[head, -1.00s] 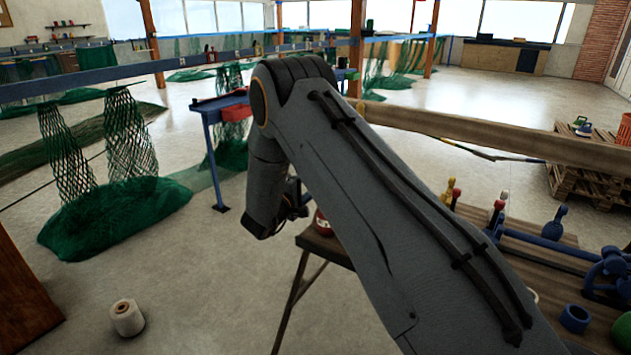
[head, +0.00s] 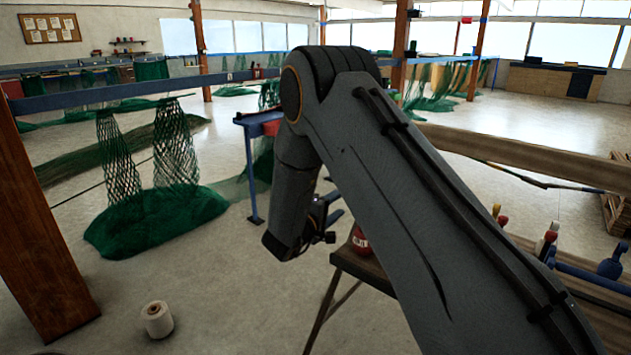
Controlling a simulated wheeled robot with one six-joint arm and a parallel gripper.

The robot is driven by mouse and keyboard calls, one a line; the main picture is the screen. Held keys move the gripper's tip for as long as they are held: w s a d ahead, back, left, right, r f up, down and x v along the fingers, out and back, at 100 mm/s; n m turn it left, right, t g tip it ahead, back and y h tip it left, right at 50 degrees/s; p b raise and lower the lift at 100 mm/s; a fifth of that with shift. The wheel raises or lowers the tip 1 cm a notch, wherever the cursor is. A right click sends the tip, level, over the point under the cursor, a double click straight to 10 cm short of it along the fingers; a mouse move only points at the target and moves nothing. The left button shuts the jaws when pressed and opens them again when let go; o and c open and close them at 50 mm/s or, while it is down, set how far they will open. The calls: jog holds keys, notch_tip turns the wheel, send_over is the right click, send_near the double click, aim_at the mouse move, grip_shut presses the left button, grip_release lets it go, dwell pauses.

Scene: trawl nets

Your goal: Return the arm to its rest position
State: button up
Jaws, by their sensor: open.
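My arm (head: 400,190) stretches from the lower right up to a bend near the picture's middle, then its forearm hangs down. My gripper (head: 337,207) is partly hidden behind the forearm; its dark fingers stick out to the right, apart and with nothing seen between them. It is above and left of a small dark table (head: 362,268), seemingly clear of it. A red object (head: 360,241) on that table is partly covered by my arm.
A white spool (head: 157,320) lies on open floor at the lower left. Green nets (head: 155,218) hang from a blue rail (head: 100,97) and heap on the floor. A brown post (head: 38,240) stands at left. Bottles and blue fittings (head: 612,262) are at right.

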jog(key=s+d+m+g+y, duration=0.2)
jog(key=s+m+g+y, duration=0.2)
jog(key=s, duration=1.6)
jog(key=s+d+m+g+y, duration=0.2)
jog(key=s+m+g+y, duration=0.2)
jog(key=s, duration=1.6)
jog(key=g+y, duration=0.3)
jog(key=g, duration=0.1)
jog(key=shift+d+r+m, duration=0.35)
jog(key=shift+m, duration=0.05)
